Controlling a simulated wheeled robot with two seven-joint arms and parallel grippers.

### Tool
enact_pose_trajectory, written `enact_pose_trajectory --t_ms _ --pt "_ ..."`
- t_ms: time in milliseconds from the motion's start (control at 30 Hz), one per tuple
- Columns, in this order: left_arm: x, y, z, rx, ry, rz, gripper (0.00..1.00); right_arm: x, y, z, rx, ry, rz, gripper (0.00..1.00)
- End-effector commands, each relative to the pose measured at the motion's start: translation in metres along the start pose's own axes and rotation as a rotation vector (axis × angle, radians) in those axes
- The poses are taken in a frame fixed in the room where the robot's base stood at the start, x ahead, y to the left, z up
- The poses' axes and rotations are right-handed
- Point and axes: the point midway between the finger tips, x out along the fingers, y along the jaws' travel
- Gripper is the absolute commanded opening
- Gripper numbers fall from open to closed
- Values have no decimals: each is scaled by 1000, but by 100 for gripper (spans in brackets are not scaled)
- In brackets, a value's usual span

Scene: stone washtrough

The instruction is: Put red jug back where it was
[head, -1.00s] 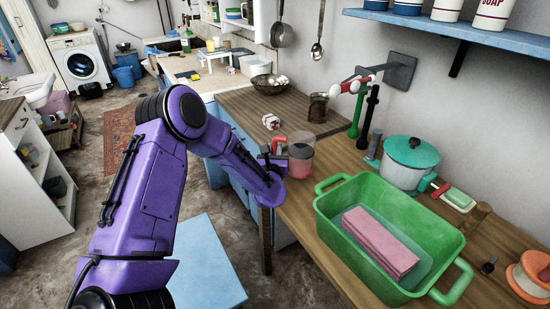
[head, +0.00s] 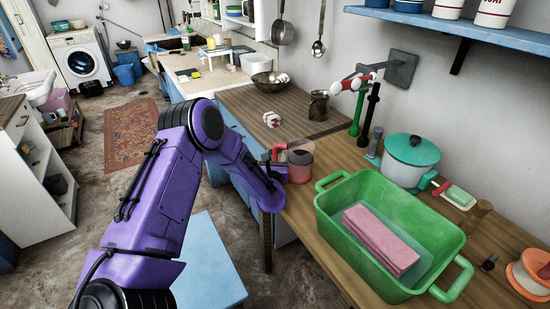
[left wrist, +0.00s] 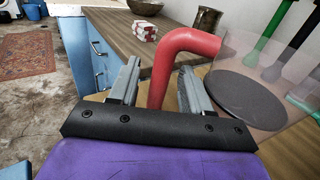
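The red jug (head: 300,163) has a see-through pinkish body and a thick red handle. It appears upright on the wooden worktop, left of the green tub. My left gripper (head: 270,168) is at its handle side. In the left wrist view, the red handle (left wrist: 158,80) runs down between the two grey fingers of my left gripper (left wrist: 158,82). A gap shows on each side of the handle, so the fingers look open around it. The clear body (left wrist: 262,70) is to the right, with a dark disc inside. My right gripper is not in view.
A green tub (head: 340,245) with a pink block (head: 380,240) stands to the right. Behind are a teal-lidded pot (head: 408,165), a brown metal mug (head: 319,105) and a red-and-white bundle (head: 271,119). A blue stool (head: 208,265) is below. Bare worktop lies behind the jug.

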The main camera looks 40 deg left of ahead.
Motion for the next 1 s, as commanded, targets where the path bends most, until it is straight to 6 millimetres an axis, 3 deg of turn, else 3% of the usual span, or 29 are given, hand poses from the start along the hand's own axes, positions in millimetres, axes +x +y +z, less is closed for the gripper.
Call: enact_pose_trajectory --t_ms 100,167,400,600,733,1000 --pt "0 0 8 1 -1 -1 48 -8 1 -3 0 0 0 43" --pt "-10 -1 1 -1 2 -1 48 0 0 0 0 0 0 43" --pt "-72 -1 0 -1 2 -3 48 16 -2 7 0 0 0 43" --pt "-110 0 1 0 0 -1 48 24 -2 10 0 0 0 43" --pt "-120 0 3 0 0 -1 48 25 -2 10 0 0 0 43" --pt "-120 0 4 0 0 0 48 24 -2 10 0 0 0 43"
